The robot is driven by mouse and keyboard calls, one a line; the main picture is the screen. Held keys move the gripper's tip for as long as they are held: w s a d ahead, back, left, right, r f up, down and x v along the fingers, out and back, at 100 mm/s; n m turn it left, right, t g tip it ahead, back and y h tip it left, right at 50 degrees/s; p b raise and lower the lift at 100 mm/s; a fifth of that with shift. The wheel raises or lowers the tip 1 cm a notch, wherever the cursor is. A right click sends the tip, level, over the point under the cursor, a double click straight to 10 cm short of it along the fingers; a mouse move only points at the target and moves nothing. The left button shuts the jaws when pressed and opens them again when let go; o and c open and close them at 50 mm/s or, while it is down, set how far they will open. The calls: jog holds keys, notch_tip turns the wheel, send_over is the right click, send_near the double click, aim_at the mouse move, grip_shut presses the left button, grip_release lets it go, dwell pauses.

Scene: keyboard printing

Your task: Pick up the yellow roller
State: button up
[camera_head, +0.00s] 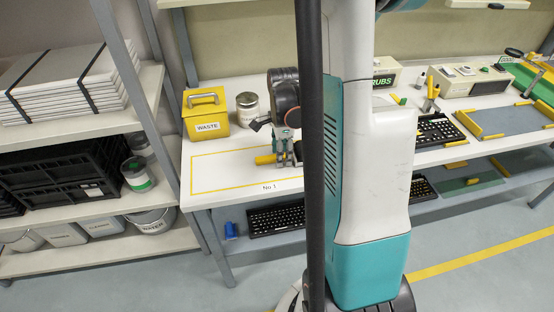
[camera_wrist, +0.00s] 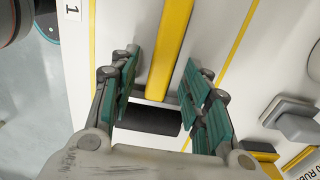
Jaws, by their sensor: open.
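The yellow roller shows in the wrist view as a yellow handle (camera_wrist: 168,50) with a dark cylinder (camera_wrist: 148,118) at its lower end. It lies on the white table. My gripper (camera_wrist: 161,76) is open, with one teal-padded finger on each side of the handle and visible gaps between the pads and the handle. In the head view the yellow handle (camera_head: 265,159) sticks out to the left of my gripper (camera_head: 283,158).
A yellow waste box (camera_head: 205,115) and a tin (camera_head: 247,108) stand behind on the white table (camera_head: 225,175), which has a yellow outline. Keyboards (camera_head: 436,131) and trays lie to the right. In the wrist view, grey blocks (camera_wrist: 285,112) lie right of my gripper.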

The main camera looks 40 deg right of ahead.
grip_shut()
notch_tip(320, 180, up, 20)
jog(key=p, duration=0.7)
dwell(0.4)
